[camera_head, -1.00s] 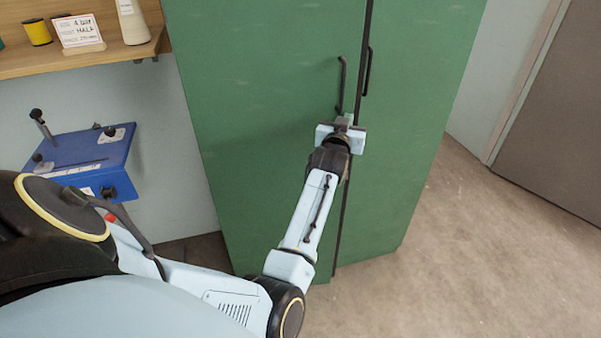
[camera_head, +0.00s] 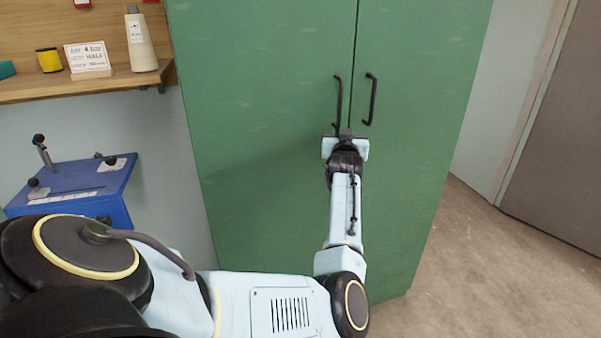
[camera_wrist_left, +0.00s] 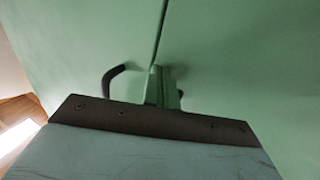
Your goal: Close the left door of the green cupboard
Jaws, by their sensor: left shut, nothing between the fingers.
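The green cupboard's left door (camera_head: 265,150) lies flush with the right door (camera_head: 425,110), with only a thin dark seam between them. Each door has a black bar handle beside the seam: the left handle (camera_head: 338,100) and the right handle (camera_head: 371,100). My left gripper (camera_head: 345,134) is shut and empty, at the left door's edge just below its handle. In the left wrist view the shut fingers (camera_wrist_left: 163,88) are close to the doors at the seam; whether they touch cannot be told. My right gripper is not in view.
A wooden shelf (camera_head: 110,83) with a thread cone (camera_head: 141,42), a yellow spool (camera_head: 48,60) and a sign card (camera_head: 88,57) is at the upper left. A blue device (camera_head: 75,190) is below it. Open floor (camera_head: 480,270) lies to the right.

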